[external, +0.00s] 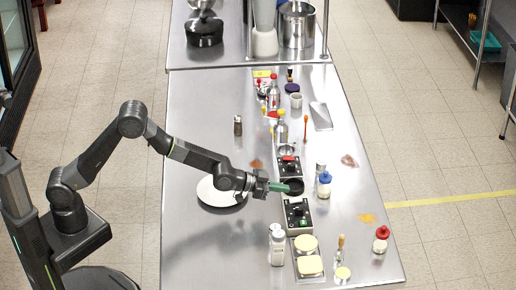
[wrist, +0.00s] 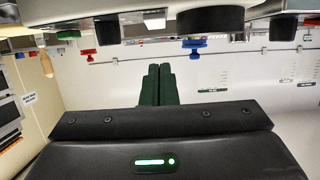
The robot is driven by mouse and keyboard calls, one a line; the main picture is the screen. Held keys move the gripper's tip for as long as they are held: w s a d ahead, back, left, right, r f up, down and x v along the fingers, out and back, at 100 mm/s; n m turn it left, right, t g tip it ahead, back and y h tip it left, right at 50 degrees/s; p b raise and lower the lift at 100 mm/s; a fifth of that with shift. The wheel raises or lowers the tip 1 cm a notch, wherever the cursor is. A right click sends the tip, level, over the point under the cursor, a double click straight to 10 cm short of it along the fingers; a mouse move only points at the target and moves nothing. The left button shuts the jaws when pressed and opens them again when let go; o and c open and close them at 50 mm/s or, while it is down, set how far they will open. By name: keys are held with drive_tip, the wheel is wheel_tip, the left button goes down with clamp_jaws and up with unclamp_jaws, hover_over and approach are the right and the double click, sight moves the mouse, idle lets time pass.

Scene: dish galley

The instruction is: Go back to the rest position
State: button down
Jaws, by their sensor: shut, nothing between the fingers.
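My gripper (external: 279,187) reaches out over the steel counter (external: 190,250) in the external view, at the height of the small black appliances. In the wrist view its two dark green fingers (wrist: 158,86) are pressed together, with nothing between them. The fingertips are close to a dark round bowl or pan (external: 294,187) on the counter; I cannot tell whether they touch it. A white plate (external: 212,196) lies under the forearm and is partly hidden by it.
A black control box (external: 298,213) stands just in front of the gripper. White bottles (external: 277,247), a blue-capped bottle (external: 324,185), a red-capped bottle (external: 381,240) and a pepper mill (external: 238,126) stand around. The counter's left front is clear.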

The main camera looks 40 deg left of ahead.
drive_tip(key=shift+w+d+r+g+y+p, duration=0.3)
drive_tip(key=shift+w+d+r+p, duration=0.15)
drive_tip(key=shift+p, duration=0.6)
drive_tip(key=shift+w+d+r+p, duration=0.2)
drive_tip(key=shift+w+d+p, duration=0.15)
drive_tip(key=shift+p, duration=0.5)
drive_tip(key=shift+s+f+b, duration=0.1)
drive_tip(key=shift+f+b, duration=0.1)
drive_tip(key=shift+b, duration=0.1)
drive_tip(key=shift+b+v, duration=0.35)
drive_tip(key=shift+v, duration=0.9)
